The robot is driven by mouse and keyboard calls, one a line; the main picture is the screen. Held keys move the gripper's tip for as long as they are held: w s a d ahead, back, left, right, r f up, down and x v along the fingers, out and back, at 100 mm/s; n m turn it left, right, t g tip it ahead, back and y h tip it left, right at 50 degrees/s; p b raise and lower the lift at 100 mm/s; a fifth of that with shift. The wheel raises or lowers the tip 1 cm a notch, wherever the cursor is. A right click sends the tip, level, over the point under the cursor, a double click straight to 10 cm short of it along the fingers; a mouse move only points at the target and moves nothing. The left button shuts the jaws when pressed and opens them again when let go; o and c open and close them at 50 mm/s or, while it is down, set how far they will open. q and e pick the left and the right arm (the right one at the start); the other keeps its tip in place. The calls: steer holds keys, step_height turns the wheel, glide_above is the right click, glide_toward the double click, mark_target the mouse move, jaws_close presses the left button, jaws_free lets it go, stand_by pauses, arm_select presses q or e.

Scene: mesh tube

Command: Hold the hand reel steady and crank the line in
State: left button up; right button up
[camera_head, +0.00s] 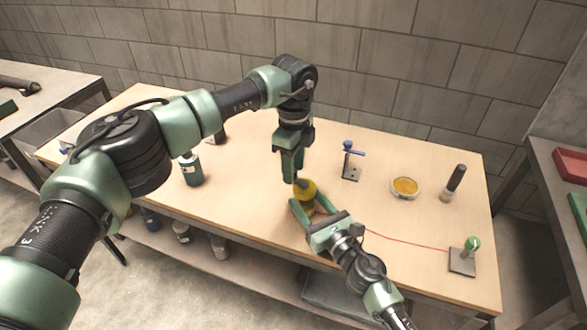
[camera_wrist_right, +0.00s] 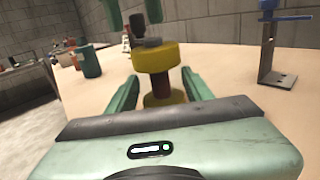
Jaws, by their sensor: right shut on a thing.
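The hand reel (camera_head: 307,190) has a yellow body and stands upright near the table's front edge. In the right wrist view the yellow reel (camera_wrist_right: 158,58) shows a dark core and a dark crank knob (camera_wrist_right: 138,26) on top. My right gripper (camera_head: 303,211) is shut on the reel, one finger on each side. My left gripper (camera_head: 294,178) points down just above the reel. Its fingers (camera_wrist_right: 134,12) stand apart around the knob's top, with a visible gap on one side. A red line (camera_head: 407,241) runs right from the reel to a post with a green ball (camera_head: 472,243).
On the wooden table (camera_head: 250,145) stand a blue-topped bracket (camera_head: 350,170), an orange-filled dish (camera_head: 405,187), a dark-handled tool (camera_head: 454,182) and a green bottle (camera_head: 191,170). Several bottles sit on the shelf below. A side bench (camera_head: 562,180) stands at the right.

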arm_select(q)
steer(key=shift+f, duration=0.5)
steer(key=shift+c, duration=0.3)
jaws_close()
